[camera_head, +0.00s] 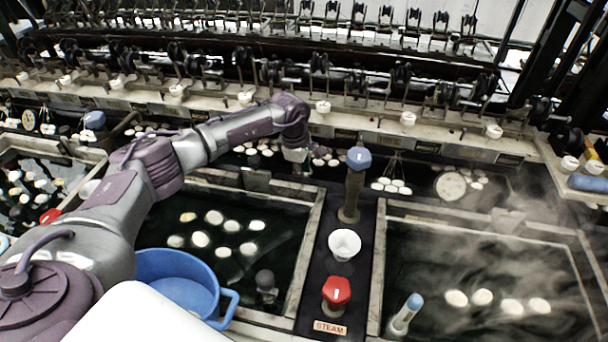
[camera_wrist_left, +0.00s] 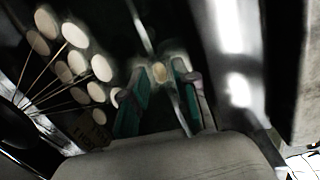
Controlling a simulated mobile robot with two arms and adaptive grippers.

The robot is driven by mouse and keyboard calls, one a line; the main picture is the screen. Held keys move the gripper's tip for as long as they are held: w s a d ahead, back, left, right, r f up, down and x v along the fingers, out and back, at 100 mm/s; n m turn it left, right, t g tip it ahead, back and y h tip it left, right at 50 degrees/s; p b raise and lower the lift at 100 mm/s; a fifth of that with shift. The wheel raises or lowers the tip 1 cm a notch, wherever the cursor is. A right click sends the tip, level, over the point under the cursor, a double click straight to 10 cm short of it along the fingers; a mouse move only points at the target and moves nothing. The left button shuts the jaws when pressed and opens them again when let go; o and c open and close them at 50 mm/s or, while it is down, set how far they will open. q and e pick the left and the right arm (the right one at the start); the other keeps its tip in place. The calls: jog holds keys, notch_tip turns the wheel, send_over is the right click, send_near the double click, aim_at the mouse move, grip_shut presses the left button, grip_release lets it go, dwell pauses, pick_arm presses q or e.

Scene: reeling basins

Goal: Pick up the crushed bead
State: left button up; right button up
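My left gripper (camera_head: 297,158) reaches over the far row of basins in the head view, and its fingers are small and hard to make out there. In the left wrist view the left gripper (camera_wrist_left: 162,82) has its two green-padded fingers apart. A small, pale yellowish round thing (camera_wrist_left: 159,72) shows between the fingertips, against dark water. I cannot tell whether it is the crushed bead, or whether the fingers touch it. My right gripper is not in view.
Several white cocoons (camera_wrist_left: 76,36) with threads float beside the fingers. Near basins hold more cocoons (camera_head: 214,217). A blue tub (camera_head: 181,279), white cup (camera_head: 344,244), red steam knob (camera_head: 337,290) and upright blue-topped handle (camera_head: 358,158) stand nearby. Steam drifts at right.

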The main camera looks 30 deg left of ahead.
pick_arm(q)
jog(key=c, duration=0.4)
jog(key=shift+c, duration=0.2)
